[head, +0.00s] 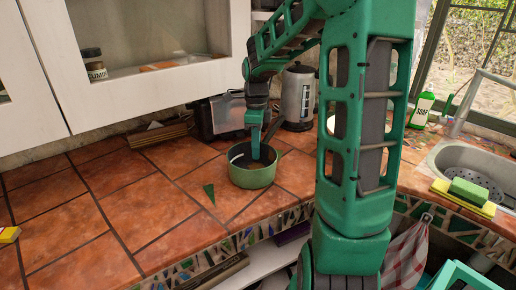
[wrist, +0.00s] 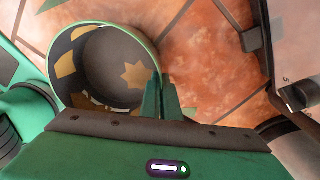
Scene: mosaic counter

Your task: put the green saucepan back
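The green saucepan (head: 252,176) stands on the tiled counter near its front edge. In the wrist view the saucepan (wrist: 112,62) is seen from above, empty, with a dark inside marked by tan star-like patches. My gripper (head: 257,154) reaches down at its rim. In the wrist view the two green fingers (wrist: 161,82) are close together with the pan's wall running between them, so they look shut on the rim. The exact contact is partly hidden. A short dark bar beside the fingers in the head view may be the handle.
Behind the pan stand a toaster (head: 221,117) and a metal canister (head: 297,97). The sink (head: 478,166), sponge (head: 467,192) and soap bottle (head: 422,108) are at right. The counter (head: 140,205) left of the pan is mostly clear.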

